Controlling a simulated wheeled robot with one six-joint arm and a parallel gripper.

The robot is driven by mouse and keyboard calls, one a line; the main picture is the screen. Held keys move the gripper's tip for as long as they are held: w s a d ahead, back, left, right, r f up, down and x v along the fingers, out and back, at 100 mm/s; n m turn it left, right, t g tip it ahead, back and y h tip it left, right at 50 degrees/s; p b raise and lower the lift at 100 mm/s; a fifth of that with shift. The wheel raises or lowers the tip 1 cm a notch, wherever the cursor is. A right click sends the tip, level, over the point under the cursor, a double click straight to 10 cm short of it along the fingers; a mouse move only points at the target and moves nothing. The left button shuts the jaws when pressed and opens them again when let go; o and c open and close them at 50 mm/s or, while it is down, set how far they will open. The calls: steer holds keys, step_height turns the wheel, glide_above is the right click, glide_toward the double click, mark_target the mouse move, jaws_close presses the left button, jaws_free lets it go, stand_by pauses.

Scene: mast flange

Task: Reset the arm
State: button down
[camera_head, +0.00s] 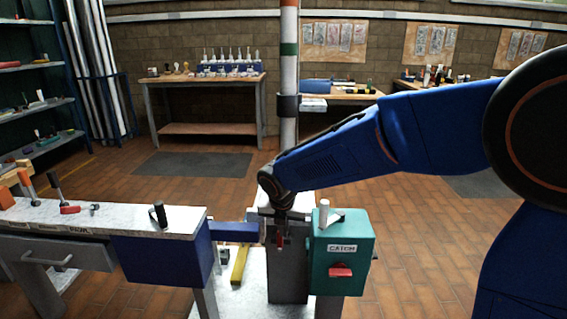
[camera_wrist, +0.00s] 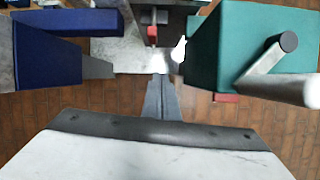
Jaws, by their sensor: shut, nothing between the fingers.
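My blue arm reaches in from the right in the head view and bends down at its wrist between the blue block and the green box. My gripper (camera_wrist: 160,84) is shut and empty in the wrist view, its fingers over the gap between these two. The green box (camera_head: 341,248) is labelled "CATCH" and has a red knob (camera_head: 341,271) on its front and a pale lever (camera_head: 324,214) on top. The striped upright mast (camera_head: 289,75) stands behind my wrist, with a dark collar around it. In the head view my fingertips are hard to make out.
A workbench (camera_head: 180,222) with a blue end block (camera_head: 164,262) and several hand tools stands at left. A yellow bar (camera_head: 240,264) lies low beside the grey post (camera_head: 287,275). Back tables (camera_head: 200,80) line the wall. The tiled floor at right is largely clear.

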steer(key=s+d+r+m, duration=0.1)
steer(key=d+m, duration=0.1)
steer(key=d, duration=0.1)
steer(key=s+d+r+m, duration=0.2)
steer(key=d+m, duration=0.1)
steer(key=d, duration=0.1)
steer(key=s+d+r+m, duration=0.1)
steer(key=d+r+m, duration=0.1)
steer(key=d, duration=0.1)
steer(key=shift+s+d+m, duration=0.35)
steer(key=shift+m, duration=0.05)
steer(key=s+d+m, duration=0.9)
steer(key=s+m, duration=0.3)
steer(key=m, duration=0.1)
steer(key=s+d+r+m, duration=0.1)
steer(key=s+d+m, duration=0.8)
steer(key=s+m, duration=0.4)
steer(key=shift+s+d+r+t, duration=0.25)
steer(key=shift+d+r+t, duration=0.05)
steer(key=shift+d, duration=0.1)
